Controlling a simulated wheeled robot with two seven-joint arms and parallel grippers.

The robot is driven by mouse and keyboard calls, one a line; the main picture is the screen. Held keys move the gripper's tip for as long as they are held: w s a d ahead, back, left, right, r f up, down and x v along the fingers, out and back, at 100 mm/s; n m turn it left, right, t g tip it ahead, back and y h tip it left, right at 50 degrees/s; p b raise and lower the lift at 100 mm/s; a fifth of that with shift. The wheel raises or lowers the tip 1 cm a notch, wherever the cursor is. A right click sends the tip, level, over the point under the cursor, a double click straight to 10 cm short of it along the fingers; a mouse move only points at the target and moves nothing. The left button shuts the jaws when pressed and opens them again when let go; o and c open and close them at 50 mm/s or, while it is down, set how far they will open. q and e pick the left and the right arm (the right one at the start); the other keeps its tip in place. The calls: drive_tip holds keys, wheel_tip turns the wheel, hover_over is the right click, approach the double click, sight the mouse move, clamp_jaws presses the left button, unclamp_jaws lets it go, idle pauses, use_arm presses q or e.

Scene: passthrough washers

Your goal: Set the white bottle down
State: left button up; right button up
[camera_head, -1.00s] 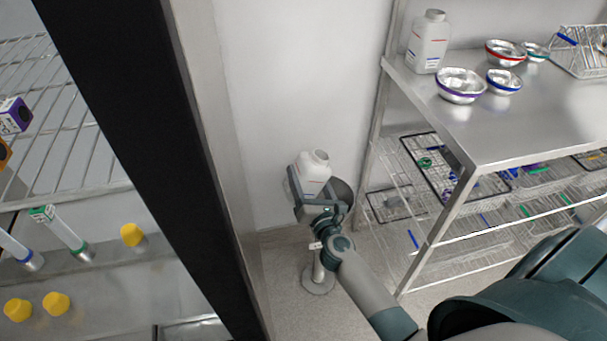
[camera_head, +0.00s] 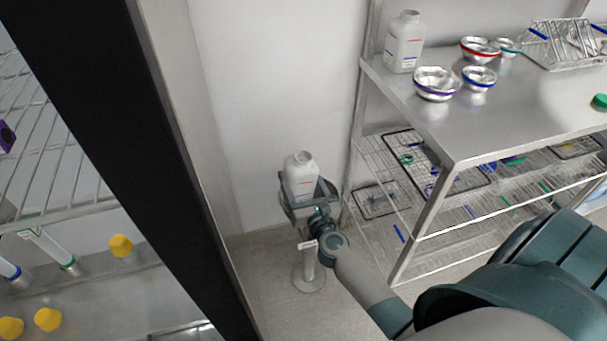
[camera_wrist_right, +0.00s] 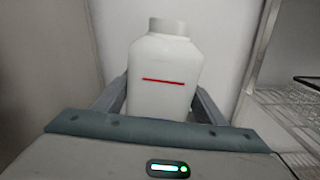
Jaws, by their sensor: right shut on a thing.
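My right gripper (camera_head: 313,208) is shut on a white bottle (camera_head: 301,180), which stands nearly upright between its fingers, its neck up. In the right wrist view the same bottle (camera_wrist_right: 163,75) shows a red line on its front, with a finger on each side. The gripper and bottle are over a slim grey stand (camera_head: 309,270) with a round foot. The stand's top is hidden behind the gripper, so I cannot tell whether the bottle touches it. A second white bottle (camera_head: 404,42) stands on the steel table at the back. My left gripper is not in view.
The steel table (camera_head: 490,125) at the right carries metal bowls (camera_head: 436,83) and a wire rack (camera_head: 562,45); wire shelves (camera_head: 385,205) lie below. A dark upright post (camera_head: 110,130) and a rack with yellow-capped things (camera_head: 121,246) are at the left. A plain wall is behind.

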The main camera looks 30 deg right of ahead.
drive_tip(key=shift+s+a+r, duration=0.15)
drive_tip(key=shift+a+r, duration=0.05)
drive_tip(key=shift+r, duration=0.3)
drive_tip(key=s+a+r+n+y, duration=0.2)
drive_tip(key=s+a+r+y, duration=0.1)
drive_tip(key=s+a+r, duration=0.9)
drive_tip(key=s+r, duration=0.3)
drive_tip(key=shift+a+r+y, duration=0.35)
drive_tip(key=shift+a+y, duration=0.05)
drive_tip(key=shift+s+t, duration=0.1)
drive_tip(key=shift+t, duration=0.2)
